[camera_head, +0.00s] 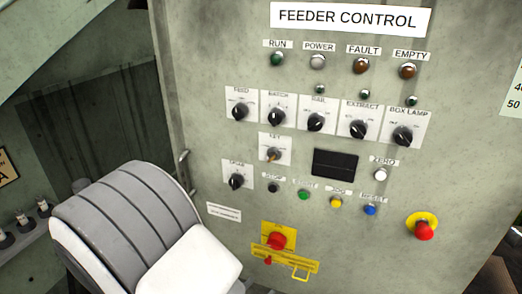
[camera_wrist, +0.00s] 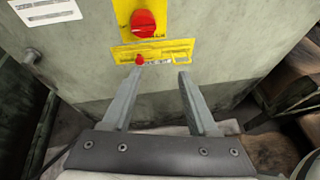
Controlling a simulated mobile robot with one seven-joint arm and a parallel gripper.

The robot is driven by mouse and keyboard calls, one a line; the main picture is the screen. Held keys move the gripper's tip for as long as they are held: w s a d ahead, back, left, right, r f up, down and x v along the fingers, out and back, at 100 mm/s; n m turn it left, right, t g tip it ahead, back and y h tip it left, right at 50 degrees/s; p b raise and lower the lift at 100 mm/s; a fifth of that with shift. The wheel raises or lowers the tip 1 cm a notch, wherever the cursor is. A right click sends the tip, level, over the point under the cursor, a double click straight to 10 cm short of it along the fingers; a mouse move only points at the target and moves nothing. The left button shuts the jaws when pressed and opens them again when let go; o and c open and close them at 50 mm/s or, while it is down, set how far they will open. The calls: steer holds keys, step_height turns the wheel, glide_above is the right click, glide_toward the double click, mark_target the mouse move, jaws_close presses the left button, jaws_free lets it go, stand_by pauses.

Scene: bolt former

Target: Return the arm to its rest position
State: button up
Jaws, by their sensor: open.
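My gripper (camera_wrist: 161,80) is open and empty in the wrist view, its two grey fingers spread apart. The fingers point toward the cabinet front, just below a red rotary switch (camera_wrist: 143,23) on a yellow plate. A small red tag or padlock (camera_wrist: 139,59) shows close to the left fingertip; I cannot tell whether they touch. In the head view my arm's grey and white links fill the lower left and my fingers are hidden. The same red switch (camera_head: 277,240) shows there to the right of my arm.
The feeder control cabinet (camera_head: 460,170) stands close in front, with knobs, lamps, buttons and a red emergency stop (camera_head: 424,229). A handle or hinge (camera_head: 184,160) sticks out at its left edge. A ledge with small fittings (camera_head: 25,225) lies at the far left.

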steer(key=s+d+r+m+g+y, duration=0.1)
steer(key=s+d+r+m+g, duration=0.3)
steer(key=d+r+m, duration=0.55)
steer(key=s+d+r+m+g+y, duration=0.1)
steer(key=s+d+r+m+g, duration=0.2)
steer(key=d+r+m+g, duration=0.65)
steer(key=s+a+r+m+t+y+p, duration=0.1)
steer(key=a+r+m+t+y+p, duration=0.1)
steer(key=r+m+p, duration=0.3)
steer(key=s+a+r+m+t+y+p, duration=0.1)
steer(key=r+m+t+p, duration=0.4)
steer(key=r+p, duration=0.9)
step_height(320, 180, up, 6)
steer(key=shift+s+a+r+y, duration=0.25)
steer(key=shift+s+a+y, duration=0.15)
steer(key=shift+y, duration=0.3)
